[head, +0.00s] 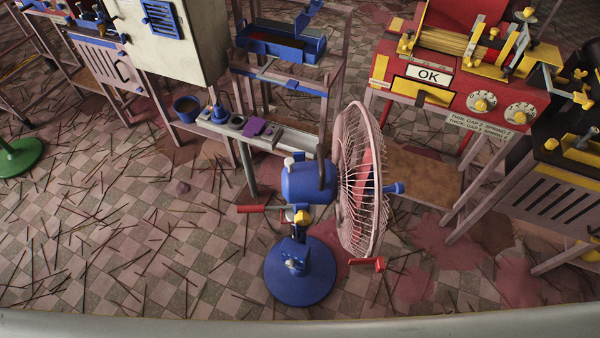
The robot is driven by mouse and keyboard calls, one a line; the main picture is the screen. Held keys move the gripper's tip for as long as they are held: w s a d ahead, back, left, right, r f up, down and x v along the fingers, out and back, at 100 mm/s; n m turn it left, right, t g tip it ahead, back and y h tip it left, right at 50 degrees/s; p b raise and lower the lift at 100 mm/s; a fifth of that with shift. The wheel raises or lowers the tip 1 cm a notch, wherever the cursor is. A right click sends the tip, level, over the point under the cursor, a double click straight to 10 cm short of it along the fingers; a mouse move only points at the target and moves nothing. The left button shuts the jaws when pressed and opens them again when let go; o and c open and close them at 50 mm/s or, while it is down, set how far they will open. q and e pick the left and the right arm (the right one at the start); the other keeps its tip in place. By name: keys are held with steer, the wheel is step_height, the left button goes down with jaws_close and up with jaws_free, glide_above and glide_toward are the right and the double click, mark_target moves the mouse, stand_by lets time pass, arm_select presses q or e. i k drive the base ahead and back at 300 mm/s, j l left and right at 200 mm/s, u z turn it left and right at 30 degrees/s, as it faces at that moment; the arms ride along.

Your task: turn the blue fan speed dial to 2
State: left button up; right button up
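A fan with a blue motor housing (308,184) and a round pale wire guard (362,180) stands on the floor in the middle of the head view. Its round blue base (300,285) is on the tiles below. A small blue control box (291,255) with a light-coloured knob-like part stands on the base; I cannot tell for sure that this is the speed dial, and no numbers can be read. A yellow knob (302,217) and a red handle (252,209) show on the fan's post. Neither of my grippers is in view.
A red machine (450,85) with an "OK" sign and white dials stands behind the fan at right. A grey bench (275,140) stands behind it at left. A dark machine (565,150) is at far right. Incense sticks litter the tiled floor; the front left is otherwise open.

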mark_target(291, 264)
steer(key=k+l+u, duration=0.1)
steer(key=k, duration=0.35)
steer(key=k+l+u, duration=0.1)
steer(key=k, duration=0.4)
steer(key=l, duration=0.1)
